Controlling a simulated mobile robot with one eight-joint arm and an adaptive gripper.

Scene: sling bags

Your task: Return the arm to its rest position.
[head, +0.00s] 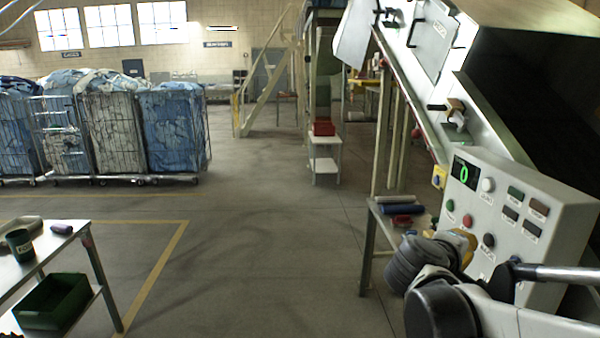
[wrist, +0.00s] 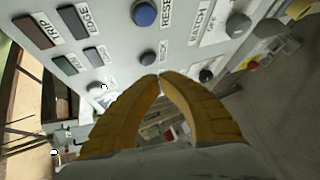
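My arm reaches in from the lower right of the head view, in front of the control panel (head: 512,205). My gripper's yellow fingers (head: 462,243) are partly hidden there behind dark arm links. In the wrist view my gripper (wrist: 160,76) has its two fingertips together, with nothing seen between them. The panel (wrist: 120,25) fills the upper part of that view, with a blue button (wrist: 145,13) and a dark knob (wrist: 149,57) near the fingertips. I cannot tell whether the fingertips touch the panel.
A large machine (head: 440,60) with a dark opening stands above the panel. A small bench (head: 385,222) with rolls and a red item is left of my arm. Caged laundry carts (head: 115,130) stand at the left, a table (head: 55,245) at lower left. The middle floor is clear.

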